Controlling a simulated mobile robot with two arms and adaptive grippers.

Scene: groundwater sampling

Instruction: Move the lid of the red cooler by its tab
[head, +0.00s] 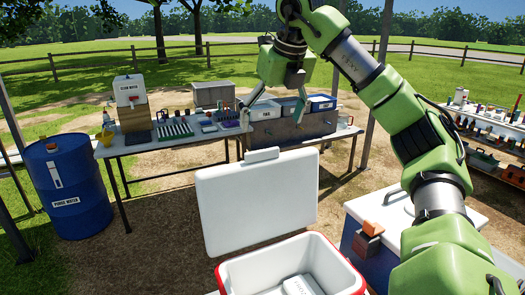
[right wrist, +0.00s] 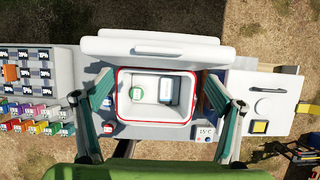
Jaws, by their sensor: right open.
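The red cooler (head: 345,274) stands open at the bottom of the head view, red-rimmed with a white inside; in the right wrist view its red rim (right wrist: 121,98) shows from above. Its white lid (head: 257,200) stands raised at the far side, with a tab (head: 262,155) on its upper edge. The lid (right wrist: 150,48) shows nearly edge-on in the right wrist view. My left gripper is out of view.
A white-lidded blue box (head: 385,215) stands at the right. A blue drum (head: 70,190) and a laden table (head: 150,145) stand behind at the left.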

